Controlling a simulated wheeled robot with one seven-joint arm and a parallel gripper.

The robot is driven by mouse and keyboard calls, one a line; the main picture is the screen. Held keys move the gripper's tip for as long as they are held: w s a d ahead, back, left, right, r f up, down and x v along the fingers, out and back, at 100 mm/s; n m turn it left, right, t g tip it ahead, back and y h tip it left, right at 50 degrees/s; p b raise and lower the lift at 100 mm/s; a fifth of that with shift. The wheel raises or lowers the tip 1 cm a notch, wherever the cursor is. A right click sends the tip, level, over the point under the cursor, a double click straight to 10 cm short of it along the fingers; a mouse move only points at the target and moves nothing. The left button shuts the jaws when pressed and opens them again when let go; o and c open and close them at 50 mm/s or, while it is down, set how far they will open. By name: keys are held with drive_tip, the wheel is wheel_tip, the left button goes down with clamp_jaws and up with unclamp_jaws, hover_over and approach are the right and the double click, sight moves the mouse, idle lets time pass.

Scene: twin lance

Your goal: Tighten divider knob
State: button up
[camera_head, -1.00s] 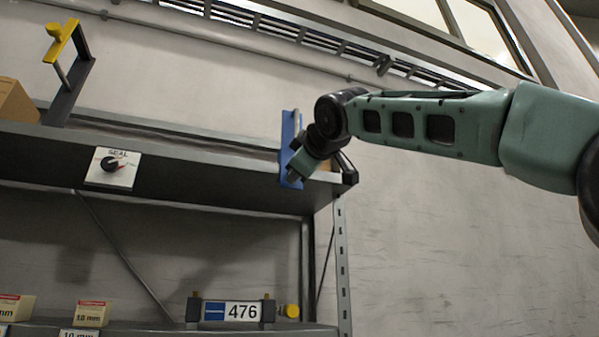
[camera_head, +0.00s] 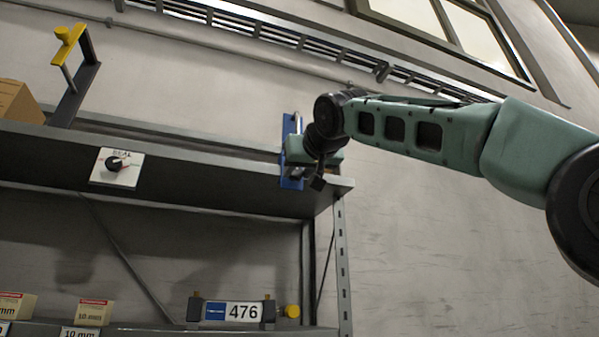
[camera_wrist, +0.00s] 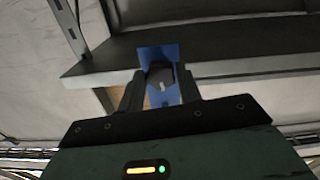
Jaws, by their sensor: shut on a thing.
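A blue upright divider (camera_head: 289,130) stands at the right end of the upper shelf, partly hidden by my gripper in the head view. In the wrist view its blue plate (camera_wrist: 150,52) is straight ahead. A dark knob (camera_wrist: 161,72) with a pale mark sits in front of the plate, between my fingers. My gripper (camera_head: 302,180) is at the front of the divider; in the wrist view the gripper (camera_wrist: 160,88) is shut on this knob. The knob is hidden in the head view.
A dial plate (camera_head: 101,175) is on the upper shelf's front edge. A grey frame with a yellow clamp (camera_head: 69,40) and a cardboard box (camera_head: 17,101) stand at the left. Below are a 476 sign (camera_head: 243,312), a yellow knob (camera_head: 292,311) and small boxes. The right wall is clear.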

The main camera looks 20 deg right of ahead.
drive_tip(key=shift+f+m, duration=0.15)
drive_tip(key=shift+m, duration=0.45)
drive_tip(key=o, duration=1)
drive_tip(key=s+b, duration=0.3)
drive_tip(key=s, duration=1.4)
drive_tip(key=shift+s, duration=0.2)
